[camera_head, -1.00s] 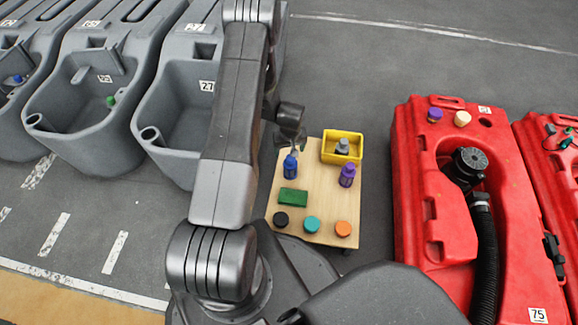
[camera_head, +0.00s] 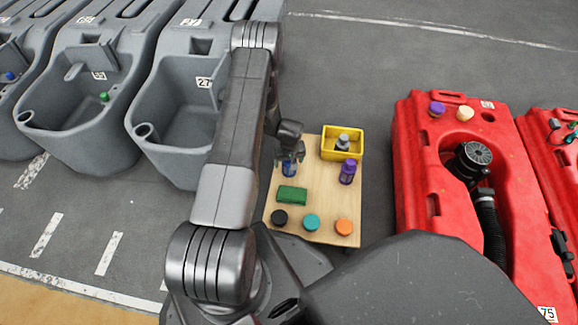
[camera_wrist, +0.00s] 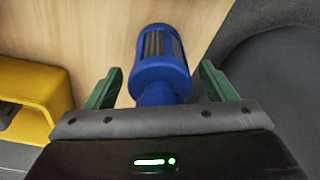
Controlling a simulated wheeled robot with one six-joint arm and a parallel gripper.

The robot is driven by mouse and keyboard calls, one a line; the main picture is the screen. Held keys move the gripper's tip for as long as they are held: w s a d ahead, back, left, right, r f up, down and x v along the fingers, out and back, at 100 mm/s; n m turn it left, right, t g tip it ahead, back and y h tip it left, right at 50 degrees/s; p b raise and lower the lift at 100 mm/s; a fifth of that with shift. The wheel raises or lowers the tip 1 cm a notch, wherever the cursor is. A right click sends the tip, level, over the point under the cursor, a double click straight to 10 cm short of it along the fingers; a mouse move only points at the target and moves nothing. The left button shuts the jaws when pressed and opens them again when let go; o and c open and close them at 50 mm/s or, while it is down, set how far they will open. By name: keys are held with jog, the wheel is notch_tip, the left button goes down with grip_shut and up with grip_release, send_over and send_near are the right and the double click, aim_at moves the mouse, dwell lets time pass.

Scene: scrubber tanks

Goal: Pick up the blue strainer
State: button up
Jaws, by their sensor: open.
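The blue strainer (camera_wrist: 158,68) stands on the wooden board (camera_head: 322,196), near its left edge. In the wrist view it shows as a blue cylinder with dark mesh windows, between the two green fingers of my gripper (camera_wrist: 155,88). The fingers are open, with a gap on each side of it. In the head view my gripper (camera_head: 289,160) is over the strainer (camera_head: 289,170) and hides its upper part.
A yellow bin (camera_head: 328,155) holding a grey item is at the board's back right. A purple strainer (camera_head: 347,172), a green block (camera_head: 292,195), and black (camera_head: 280,217), teal (camera_head: 312,222) and orange (camera_head: 344,227) caps share the board. Red (camera_head: 420,180) and grey tanks (camera_head: 185,115) flank it.

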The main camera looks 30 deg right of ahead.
jog(key=shift+r, duration=0.1)
jog(key=c, duration=1.1)
